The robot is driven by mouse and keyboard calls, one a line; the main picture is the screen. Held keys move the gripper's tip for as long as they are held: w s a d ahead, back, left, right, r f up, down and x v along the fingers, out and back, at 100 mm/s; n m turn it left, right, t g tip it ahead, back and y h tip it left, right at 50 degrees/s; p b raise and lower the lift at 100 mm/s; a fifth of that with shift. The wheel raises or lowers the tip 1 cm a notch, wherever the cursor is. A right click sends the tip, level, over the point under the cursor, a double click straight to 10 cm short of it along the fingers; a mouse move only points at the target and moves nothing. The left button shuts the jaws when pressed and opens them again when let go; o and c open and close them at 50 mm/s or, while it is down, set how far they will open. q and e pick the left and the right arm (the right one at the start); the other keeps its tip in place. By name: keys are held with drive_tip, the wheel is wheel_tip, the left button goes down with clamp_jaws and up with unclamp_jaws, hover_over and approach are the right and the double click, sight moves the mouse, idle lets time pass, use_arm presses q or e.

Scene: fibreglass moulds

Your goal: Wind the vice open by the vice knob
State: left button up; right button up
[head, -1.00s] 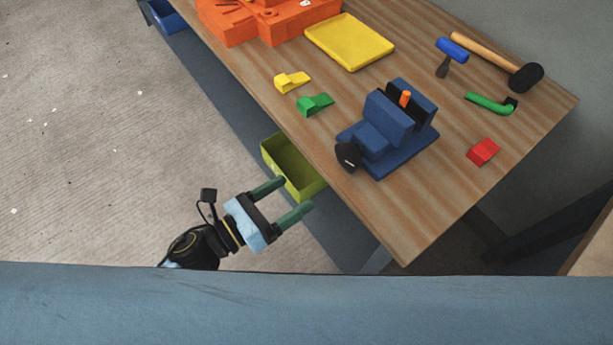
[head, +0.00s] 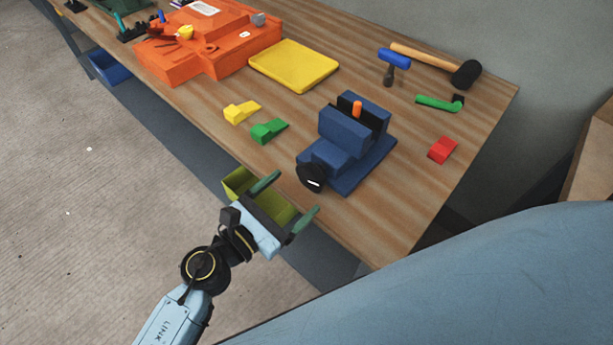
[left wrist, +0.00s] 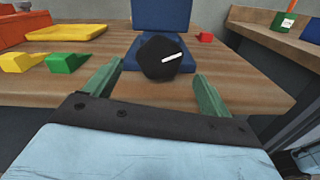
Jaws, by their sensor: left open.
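The blue vice (head: 346,142) stands on the wooden bench near its front edge. An orange piece (head: 357,109) stands upright between its jaws. The black vice knob (head: 311,177), with a white mark, faces the bench's front edge. In the left wrist view the knob (left wrist: 165,58) is straight ahead, beyond the fingertips and between their lines. My left gripper (head: 292,194) is open and empty, its green fingers pointing toward the bench and the knob, apart from the knob. My right gripper is not in view.
Yellow (head: 242,111) and green (head: 268,131) wedges lie left of the vice, a red block (head: 442,150) right. A yellow tray (head: 294,65), orange mould (head: 210,45), hammer (head: 430,62) and blue-headed tool (head: 394,60) lie behind. A yellow-green bin (head: 240,183) sits below the bench edge.

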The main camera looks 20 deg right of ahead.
sight(307, 181)
use_arm(q)
drive_tip(key=x, duration=0.4)
drive_tip(key=shift+w+d, duration=0.1)
drive_tip(key=shift+d, duration=0.1)
drive_tip(key=shift+w+d, duration=0.2)
drive_tip(key=shift+d, duration=0.35)
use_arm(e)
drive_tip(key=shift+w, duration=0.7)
use_arm(q)
drive_tip(key=shift+c, duration=0.6)
drive_tip(key=c, duration=0.9)
drive_tip(key=shift+o, duration=0.2)
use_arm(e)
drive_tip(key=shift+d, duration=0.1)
